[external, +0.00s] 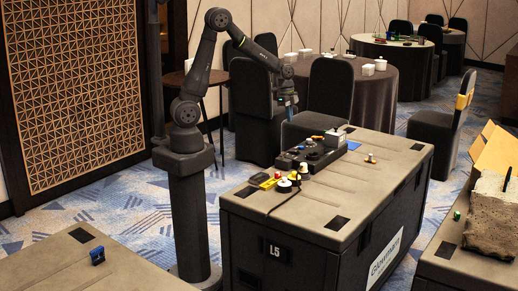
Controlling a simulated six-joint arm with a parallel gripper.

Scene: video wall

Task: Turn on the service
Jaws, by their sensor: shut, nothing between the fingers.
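My gripper (288,102) is shut and empty. It hangs in the air pointing down, above and behind the far left edge of the dark case, apart from everything on it. A black device with round dark parts (312,153) lies on the case top. A small white box (334,138) sits at its right end. In front of it are a white piece (303,169), a white-topped round piece (284,186) and a yellow piece (261,179). I cannot tell which part is a switch for the service, nor its state.
The dark case (385,175) has bare room at its front right. A small orange piece (370,158) and a blue flat piece (353,145) lie on it. A cable runs over its front. Another case (70,265) carries a blue object (97,256). A rough block (490,215) stands at right.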

